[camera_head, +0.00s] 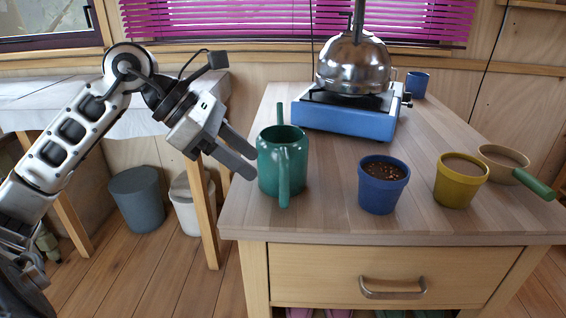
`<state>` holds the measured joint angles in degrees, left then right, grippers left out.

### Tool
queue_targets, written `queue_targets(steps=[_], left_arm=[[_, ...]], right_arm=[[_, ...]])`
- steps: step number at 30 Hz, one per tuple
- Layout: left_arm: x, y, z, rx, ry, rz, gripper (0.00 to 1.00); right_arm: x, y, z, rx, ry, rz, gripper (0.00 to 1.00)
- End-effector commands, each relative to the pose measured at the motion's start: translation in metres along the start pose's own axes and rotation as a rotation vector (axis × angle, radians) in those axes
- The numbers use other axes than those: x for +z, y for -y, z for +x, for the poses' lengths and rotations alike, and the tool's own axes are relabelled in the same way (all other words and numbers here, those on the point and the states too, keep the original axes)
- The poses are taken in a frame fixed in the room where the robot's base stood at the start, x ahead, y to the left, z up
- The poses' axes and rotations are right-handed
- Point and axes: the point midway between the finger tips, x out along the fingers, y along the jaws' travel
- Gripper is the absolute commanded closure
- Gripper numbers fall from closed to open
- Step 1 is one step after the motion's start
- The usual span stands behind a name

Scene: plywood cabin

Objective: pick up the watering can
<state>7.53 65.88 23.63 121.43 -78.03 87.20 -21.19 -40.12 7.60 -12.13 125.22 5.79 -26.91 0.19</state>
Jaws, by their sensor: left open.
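The green watering can (268,168) stands upright at the left edge of the wooden counter. Its handle (284,182) faces me, and a green spout piece rises behind its rim. My left gripper (252,164) comes in from the left, just beside the can. Its two fingers are apart and point right and down toward the can's left side, with nothing between them. I cannot tell whether a fingertip touches the can. My right gripper is not in view.
The counter (330,220) also holds a blue pot (383,190) with brown contents, a yellow pot (460,183), a pan with a green handle (533,183), and a blue stove (345,121) bearing a metal kettle (352,65). A blue mug (417,84) stands behind.

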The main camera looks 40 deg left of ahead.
Motion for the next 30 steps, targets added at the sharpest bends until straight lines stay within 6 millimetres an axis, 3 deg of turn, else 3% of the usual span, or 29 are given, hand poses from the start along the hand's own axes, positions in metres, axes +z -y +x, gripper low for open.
queue_targets(steps=[6, 13, 21, 30], left_arm=[[0.001, 0.000, 0.035, -0.003, 0.003, -0.001, 0.58], [0.001, -0.001, 0.051, -0.003, 0.005, -0.001, 0.58], [-0.001, -0.004, 0.089, -0.004, 0.005, -0.002, 0.58], [-0.003, -0.004, 0.096, -0.002, 0.002, 0.000, 0.58]], right_arm=[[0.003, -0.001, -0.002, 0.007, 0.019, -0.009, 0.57], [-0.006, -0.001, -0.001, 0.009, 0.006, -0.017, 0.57], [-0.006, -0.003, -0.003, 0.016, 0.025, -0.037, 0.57], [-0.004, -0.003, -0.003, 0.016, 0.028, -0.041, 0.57]])
